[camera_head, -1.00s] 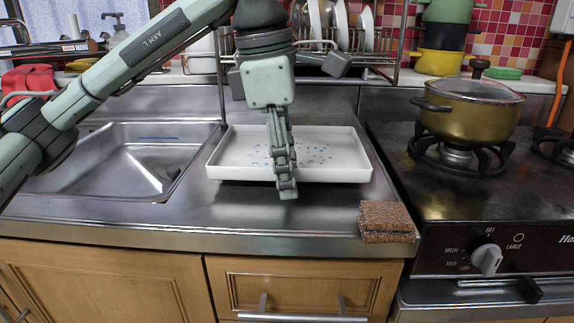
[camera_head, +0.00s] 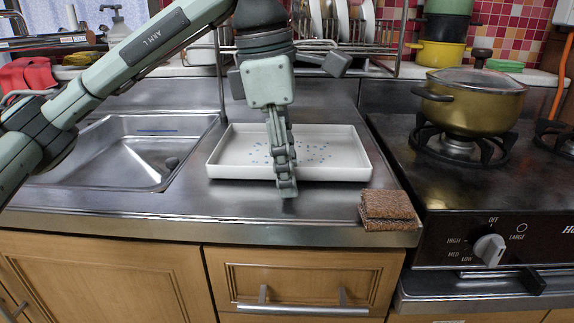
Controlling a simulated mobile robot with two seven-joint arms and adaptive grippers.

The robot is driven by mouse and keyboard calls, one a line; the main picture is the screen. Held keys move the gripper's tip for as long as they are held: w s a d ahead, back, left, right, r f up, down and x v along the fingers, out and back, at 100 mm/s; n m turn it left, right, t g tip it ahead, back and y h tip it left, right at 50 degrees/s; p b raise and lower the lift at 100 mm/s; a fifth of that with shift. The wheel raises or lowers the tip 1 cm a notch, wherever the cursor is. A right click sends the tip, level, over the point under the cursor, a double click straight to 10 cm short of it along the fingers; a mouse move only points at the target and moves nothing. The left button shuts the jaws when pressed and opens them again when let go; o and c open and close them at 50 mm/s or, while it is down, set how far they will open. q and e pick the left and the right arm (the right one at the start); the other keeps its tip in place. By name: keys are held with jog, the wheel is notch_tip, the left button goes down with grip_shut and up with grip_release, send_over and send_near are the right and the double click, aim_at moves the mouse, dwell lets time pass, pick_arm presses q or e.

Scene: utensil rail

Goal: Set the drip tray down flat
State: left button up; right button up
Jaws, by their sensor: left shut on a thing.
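The white drip tray (camera_head: 335,171) with blue specks inside is on the steel counter between the sink and the stove. It looks level; I cannot tell whether its whole base touches the counter. My left gripper (camera_head: 286,188) points down over the middle of its front edge and is shut on that front wall. The fingers hide a small part of the wall. My right gripper is not in view.
A brown sponge (camera_head: 388,208) lies on the counter right of the tray. The sink (camera_head: 130,150) is on the left. A gold pot (camera_head: 468,105) stands on the stove (camera_head: 435,195). A dish rack (camera_head: 340,45) with plates stands behind. Counter in front is bare.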

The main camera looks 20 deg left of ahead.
pick_arm(q)
jog(key=shift+f+b, duration=0.3)
jog(key=shift+f, duration=0.05)
jog(key=o, duration=1.3)
jog(key=shift+r, duration=0.2)
jog(key=shift+c, duration=0.2)
notch_tip(320, 180, up, 7)
jog(key=p, duration=0.4)
jog(key=shift+s+a+f+p, duration=0.15)
jog(key=shift+s+a+p, duration=0.2)
jog(key=shift+a, duration=0.1)
notch_tip(320, 180, up, 12)
jog(key=s+a, duration=0.1)
jog(key=shift+a+f, duration=0.15)
jog(key=shift+a, duration=0.15)
